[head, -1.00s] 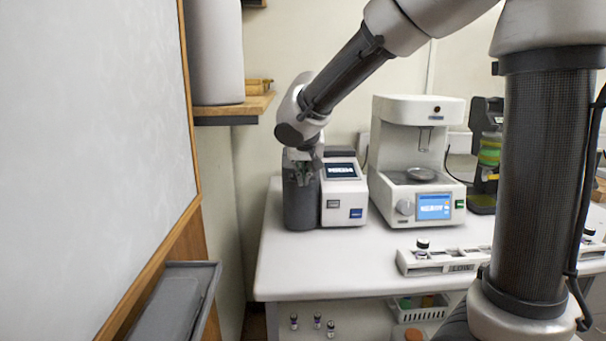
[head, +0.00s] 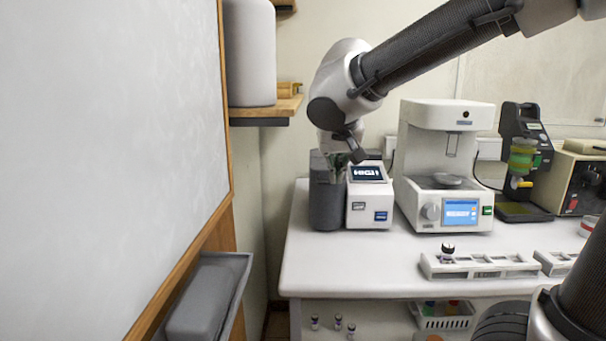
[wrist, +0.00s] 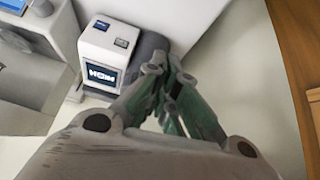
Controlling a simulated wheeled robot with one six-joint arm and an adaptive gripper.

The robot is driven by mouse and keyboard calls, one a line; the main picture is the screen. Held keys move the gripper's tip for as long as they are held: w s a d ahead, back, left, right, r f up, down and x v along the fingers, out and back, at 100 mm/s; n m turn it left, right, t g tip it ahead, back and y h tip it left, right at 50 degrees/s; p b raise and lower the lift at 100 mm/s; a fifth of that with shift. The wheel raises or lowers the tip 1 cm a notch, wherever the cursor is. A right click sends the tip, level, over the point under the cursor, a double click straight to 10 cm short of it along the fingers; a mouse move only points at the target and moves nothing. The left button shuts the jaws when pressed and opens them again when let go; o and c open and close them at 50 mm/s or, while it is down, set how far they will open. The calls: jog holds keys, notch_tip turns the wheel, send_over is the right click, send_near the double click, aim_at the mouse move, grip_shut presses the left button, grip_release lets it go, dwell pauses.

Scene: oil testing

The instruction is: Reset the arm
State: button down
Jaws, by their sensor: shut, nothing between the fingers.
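My arm reaches in from the upper right of the head view, and its wrist bends down over the bench at the left. My gripper (head: 336,168) points down at the top of a dark grey cylinder beside a small white device (head: 369,205) with a lit screen. Whether it touches the cylinder cannot be told. In the wrist view my gripper (wrist: 172,78) has its green-grey fingers drawn together, with nothing held. The small white device (wrist: 107,50) shows just left of the fingers there, and the dark cylinder (wrist: 149,46) lies partly behind them.
A white instrument (head: 447,165) with a blue screen stands right of the small device. A white vial rack (head: 478,268) lies near the front of the white bench (head: 340,268). A whiteboard (head: 110,150) and a wall shelf (head: 275,108) bound the left side.

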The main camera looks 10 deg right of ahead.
jog(key=s+d+f+g, duration=0.1)
jog(key=s+d+f, duration=0.1)
jog(key=s+d, duration=0.7)
jog(key=s+d+f+n+g+y, duration=0.1)
jog(key=s+d+f, duration=0.2)
jog(key=s+d, duration=0.6)
jog(key=s, duration=0.2)
jog(key=shift+s+f, duration=0.25)
jog(key=shift+s, duration=0.15)
